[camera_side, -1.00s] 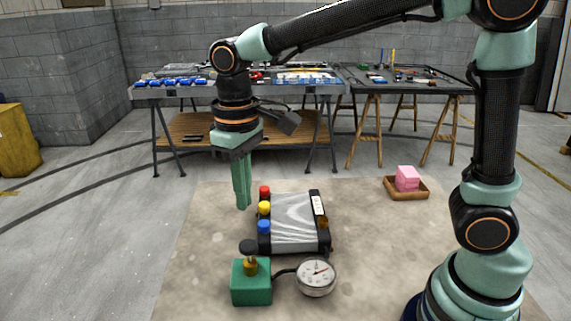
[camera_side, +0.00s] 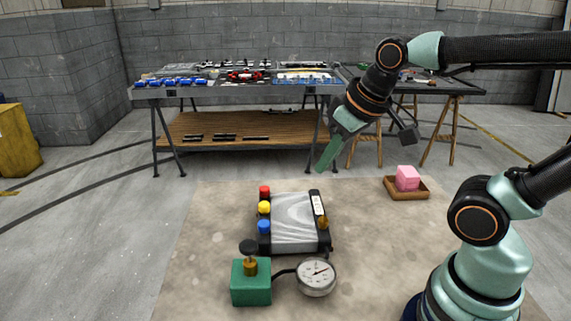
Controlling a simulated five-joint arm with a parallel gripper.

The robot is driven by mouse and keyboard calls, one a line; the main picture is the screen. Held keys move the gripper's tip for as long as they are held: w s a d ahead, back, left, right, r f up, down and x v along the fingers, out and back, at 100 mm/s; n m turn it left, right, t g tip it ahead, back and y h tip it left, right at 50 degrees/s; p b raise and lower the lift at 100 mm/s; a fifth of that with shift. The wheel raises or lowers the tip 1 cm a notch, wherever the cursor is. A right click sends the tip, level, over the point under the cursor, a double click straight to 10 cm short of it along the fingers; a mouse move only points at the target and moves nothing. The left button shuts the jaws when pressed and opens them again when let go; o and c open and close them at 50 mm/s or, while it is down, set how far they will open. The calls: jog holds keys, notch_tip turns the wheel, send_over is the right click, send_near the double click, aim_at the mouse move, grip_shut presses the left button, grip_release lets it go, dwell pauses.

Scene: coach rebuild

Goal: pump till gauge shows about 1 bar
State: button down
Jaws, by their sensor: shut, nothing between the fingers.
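The pump is a green box (camera_side: 251,284) with a brass stem and a dark round knob (camera_side: 248,246) on top, at the front of the mat. A hose runs from it to a round white gauge (camera_side: 316,277) on its right. The gauge has a dark needle, but its reading is too small to tell. My gripper (camera_side: 323,168) is shut and empty. It is tilted, up in the air behind and above the grey device, well away from the pump and touching nothing.
A grey ribbed device (camera_side: 294,222) with red, yellow and blue caps along its left side lies behind the pump. A pink block (camera_side: 407,178) sits in a brown tray (camera_side: 407,194) at the right. The beige mat (camera_side: 210,215) is clear at left. Worktables stand behind.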

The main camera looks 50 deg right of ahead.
jog(key=shift+s+d+f, duration=0.1)
jog(key=shift+s+d, duration=0.15)
jog(key=shift+d, duration=0.15)
jog(key=c, duration=0.8)
grip_release()
jog(key=shift+a+r, duration=0.15)
jog(key=shift+r, duration=0.1)
jog(key=o, duration=0.8)
jog(key=shift+s+a+r+m+g, duration=0.1)
jog(key=shift+a+r+m+g, duration=0.25)
jog(key=shift+r+m, duration=0.3)
jog(key=shift+a+r+m+g, duration=0.25)
jog(key=shift+a+r+m, duration=0.05)
jog(key=shift+r+m, duration=0.3)
jog(key=s+a+r+m+g, duration=0.3)
jog(key=r+m+g, duration=0.1)
jog(key=r+m, duration=0.35)
notch_tip(320, 180, down, 9)
jog(key=shift+a+n, duration=0.2)
jog(key=shift+n, duration=0.2)
notch_tip(320, 180, up, 10)
jog(key=w+d+f+n+t, duration=0.3)
jog(key=d+f+n+t, duration=0.2)
jog(key=f+n, duration=0.4)
notch_tip(320, 180, down, 2)
jog(key=shift+f, duration=0.25)
